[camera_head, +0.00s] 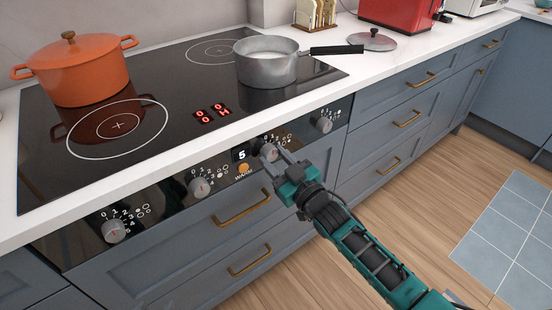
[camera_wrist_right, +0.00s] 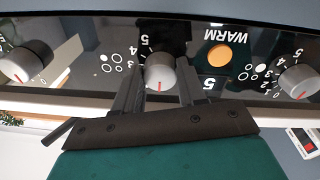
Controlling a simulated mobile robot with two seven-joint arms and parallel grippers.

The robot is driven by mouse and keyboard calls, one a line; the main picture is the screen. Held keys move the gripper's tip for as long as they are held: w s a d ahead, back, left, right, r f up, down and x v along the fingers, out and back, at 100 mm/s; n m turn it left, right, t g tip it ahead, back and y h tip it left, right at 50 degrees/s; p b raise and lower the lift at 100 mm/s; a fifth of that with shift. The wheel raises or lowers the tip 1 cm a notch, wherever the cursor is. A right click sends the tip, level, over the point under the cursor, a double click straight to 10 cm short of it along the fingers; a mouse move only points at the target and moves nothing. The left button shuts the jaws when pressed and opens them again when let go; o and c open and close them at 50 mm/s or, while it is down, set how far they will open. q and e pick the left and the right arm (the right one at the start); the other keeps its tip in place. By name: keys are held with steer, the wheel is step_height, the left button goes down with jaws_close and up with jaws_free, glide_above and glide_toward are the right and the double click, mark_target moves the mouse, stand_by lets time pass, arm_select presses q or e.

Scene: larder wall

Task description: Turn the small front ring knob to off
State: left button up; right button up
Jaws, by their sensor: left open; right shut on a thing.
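Four grey knobs line the black front panel of the cooktop, each with printed numbers and ring symbols. My right gripper (camera_head: 278,163) is at the third knob from the left (camera_head: 268,152). In the right wrist view, its two fingers (camera_wrist_right: 158,90) stand either side of this knob (camera_wrist_right: 159,72), shut on it. The knob's red mark points down in that upside-down view. A small display (camera_head: 241,155) beside it reads 5. My left gripper is in neither view.
An orange WARM button (camera_head: 244,168) sits left of the held knob. Neighbouring knobs (camera_head: 201,187) and (camera_head: 323,125) are clear of the fingers. An orange pot (camera_head: 78,75) and a grey saucepan (camera_head: 265,67) stand on the cooktop. A red cooktop display (camera_head: 211,113) is lit. Drawers lie below.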

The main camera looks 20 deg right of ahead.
stand_by(0.4)
steer(key=o, duration=0.9)
steer(key=shift+o, duration=0.8)
arm_select(q)
steer(key=shift+w+r, duration=0.2)
steer(key=shift+s+a+r+p, duration=0.1)
steer(key=shift+s+a+p, duration=0.3)
steer(key=shift+p, duration=0.4)
arm_select(e)
steer(key=v, duration=1.3)
arm_select(q)
steer(key=shift+w+r, duration=0.15)
